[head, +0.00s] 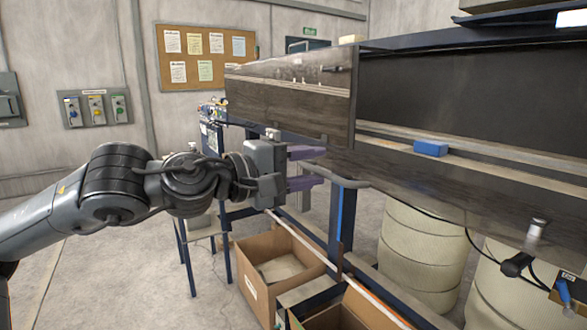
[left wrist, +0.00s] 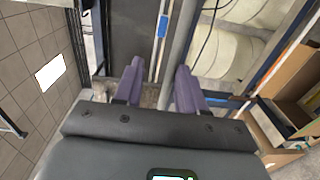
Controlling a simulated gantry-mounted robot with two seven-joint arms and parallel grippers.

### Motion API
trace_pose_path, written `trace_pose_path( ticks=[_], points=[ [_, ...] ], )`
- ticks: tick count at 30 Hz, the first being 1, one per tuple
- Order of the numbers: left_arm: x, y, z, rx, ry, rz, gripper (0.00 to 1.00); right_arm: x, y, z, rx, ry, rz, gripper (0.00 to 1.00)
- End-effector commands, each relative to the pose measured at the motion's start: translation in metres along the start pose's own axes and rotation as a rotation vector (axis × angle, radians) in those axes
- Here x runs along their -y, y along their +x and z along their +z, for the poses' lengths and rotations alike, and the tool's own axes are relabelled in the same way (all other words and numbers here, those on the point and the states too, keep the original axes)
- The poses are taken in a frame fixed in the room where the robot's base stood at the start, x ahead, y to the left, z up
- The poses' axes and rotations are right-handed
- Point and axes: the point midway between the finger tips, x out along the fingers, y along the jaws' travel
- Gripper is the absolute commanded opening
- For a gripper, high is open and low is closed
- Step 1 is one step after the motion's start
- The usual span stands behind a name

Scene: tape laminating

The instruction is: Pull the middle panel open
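A long dark machine runs along the right in the head view. A glossy panel (head: 290,95) covers its left part; I cannot tell whether this is the middle panel. To its right is an uncovered section with a dark back wall (head: 470,100). The left wrist view shows the same open fingers (left wrist: 158,75) pointing toward the machine. My right gripper is not in view.
A blue block (head: 430,148) rests on the machine's ledge. Below stand an open cardboard box (head: 262,262) and pale barrels (head: 422,240). A dark handle with a cable (head: 515,265) hangs at the lower right. Floor is clear at the lower left.

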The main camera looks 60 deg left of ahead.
Motion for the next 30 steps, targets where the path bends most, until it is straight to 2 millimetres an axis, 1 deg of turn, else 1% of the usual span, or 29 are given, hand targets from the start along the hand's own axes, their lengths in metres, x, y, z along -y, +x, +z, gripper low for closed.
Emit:
trace_pose_path(
  ticks=[8, 11, 21, 27, 30],
  points=[
    [-0.003, -0.016, 0.0, -0.001, 0.002, 0.007, 0.38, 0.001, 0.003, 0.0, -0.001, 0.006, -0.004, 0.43],
    [-0.002, -0.027, 0.0, 0.0, 0.001, 0.007, 0.38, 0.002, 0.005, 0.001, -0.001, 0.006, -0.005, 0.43],
    [-0.002, -0.072, 0.0, -0.002, 0.003, 0.006, 0.38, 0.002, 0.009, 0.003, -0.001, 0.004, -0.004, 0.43],
    [-0.001, -0.094, 0.0, -0.001, 0.002, 0.004, 0.38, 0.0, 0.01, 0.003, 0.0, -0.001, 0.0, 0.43],
    [-0.001, -0.1, 0.0, -0.001, 0.001, 0.002, 0.38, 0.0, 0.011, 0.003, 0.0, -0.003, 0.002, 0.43]
  ],
)
